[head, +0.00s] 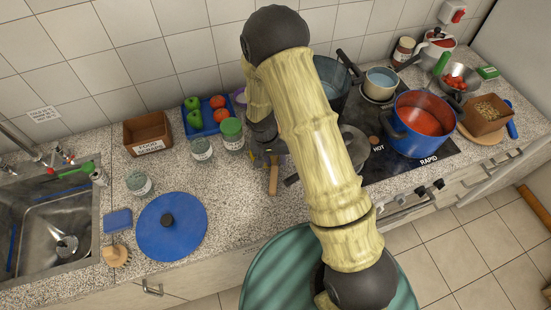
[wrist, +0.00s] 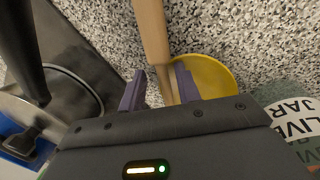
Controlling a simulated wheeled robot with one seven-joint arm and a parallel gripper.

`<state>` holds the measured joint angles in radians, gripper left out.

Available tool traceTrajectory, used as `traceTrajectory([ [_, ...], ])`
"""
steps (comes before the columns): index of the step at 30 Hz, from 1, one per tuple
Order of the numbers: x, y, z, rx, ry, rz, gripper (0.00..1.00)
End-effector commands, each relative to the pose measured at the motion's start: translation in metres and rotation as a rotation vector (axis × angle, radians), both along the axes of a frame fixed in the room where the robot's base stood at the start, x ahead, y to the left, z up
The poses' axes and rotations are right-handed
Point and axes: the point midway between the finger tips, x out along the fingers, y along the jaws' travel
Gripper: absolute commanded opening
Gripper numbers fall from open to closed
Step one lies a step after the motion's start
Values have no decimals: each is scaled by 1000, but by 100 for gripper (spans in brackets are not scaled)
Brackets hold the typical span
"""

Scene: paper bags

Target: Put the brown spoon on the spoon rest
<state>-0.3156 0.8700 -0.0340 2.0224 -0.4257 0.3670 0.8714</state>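The brown spoon lies on the speckled counter in the head view, its handle (head: 273,178) pointing toward the front edge. In the wrist view its brown handle (wrist: 152,30) runs down from the top edge to between my fingers. My gripper (wrist: 160,88) is open, with one purple finger on each side of the spoon and a gap at the left finger. A round yellow dish (wrist: 212,72), perhaps the spoon rest, lies beside the spoon and behind the right finger. My gripper's body hides the spoon's lower end. My arm covers much of this area in the head view.
Glass jars (head: 232,132) stand just left of my gripper. A dark pan (head: 352,143) and the hob with a blue pot (head: 420,125) are to the right. A blue lid (head: 171,226) lies front left. Some counter in front of the spoon is bare.

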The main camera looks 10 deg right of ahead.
Motion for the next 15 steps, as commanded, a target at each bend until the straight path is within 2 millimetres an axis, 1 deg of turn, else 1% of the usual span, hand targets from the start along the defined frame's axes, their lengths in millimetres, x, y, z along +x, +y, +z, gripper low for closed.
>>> traceTrajectory([
  [10, 0, 0, 0, 0, 1, 0, 33],
  [15, 0, 1, 5, 1, -1, 0, 33],
])
